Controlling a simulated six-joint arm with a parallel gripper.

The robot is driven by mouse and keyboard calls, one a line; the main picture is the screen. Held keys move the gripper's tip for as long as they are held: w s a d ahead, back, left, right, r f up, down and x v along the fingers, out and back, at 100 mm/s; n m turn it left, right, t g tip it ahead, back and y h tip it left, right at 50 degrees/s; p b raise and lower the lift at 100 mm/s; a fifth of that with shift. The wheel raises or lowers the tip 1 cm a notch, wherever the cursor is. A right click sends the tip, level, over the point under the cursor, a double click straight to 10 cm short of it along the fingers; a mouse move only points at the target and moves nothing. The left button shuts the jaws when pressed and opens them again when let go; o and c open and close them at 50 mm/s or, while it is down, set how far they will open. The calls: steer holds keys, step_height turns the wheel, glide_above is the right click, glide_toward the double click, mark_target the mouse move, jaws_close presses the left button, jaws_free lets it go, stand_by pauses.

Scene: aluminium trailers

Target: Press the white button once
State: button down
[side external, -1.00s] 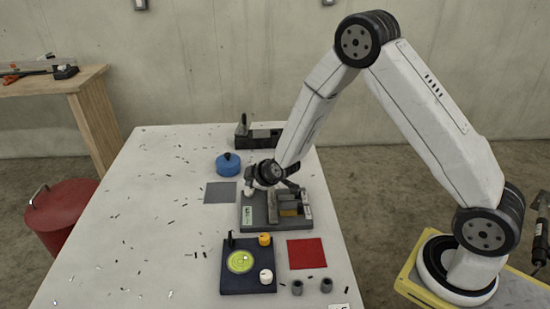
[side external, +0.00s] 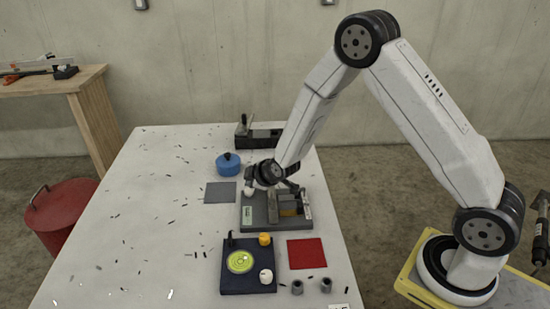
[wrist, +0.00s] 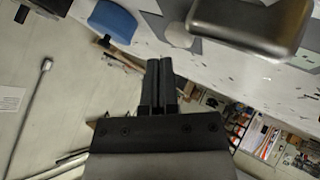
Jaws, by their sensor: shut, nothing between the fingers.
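A white button-like cylinder (side external: 266,276) stands upright on the front right part of a dark board (side external: 231,283) in the side external view. My gripper (side external: 294,185) is over the grey fixture (side external: 256,223), farther back and apart from the white cylinder. In the wrist view my gripper's fingers (wrist: 160,66) are together with nothing between them. A pale rounded thing (wrist: 178,35) shows beyond the fingertips; I cannot tell whether it is a button.
A blue pot (side external: 228,164) stands behind a grey square (side external: 220,192). The table's left side has only scattered bits.

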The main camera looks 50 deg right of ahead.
mark_target(252, 192)
steer(key=shift+f, duration=1.25)
stand_by(1.6)
steer(key=shift+r, duration=1.2)
steer(key=shift+r, duration=0.15)
steer(key=shift+r, duration=2.4)
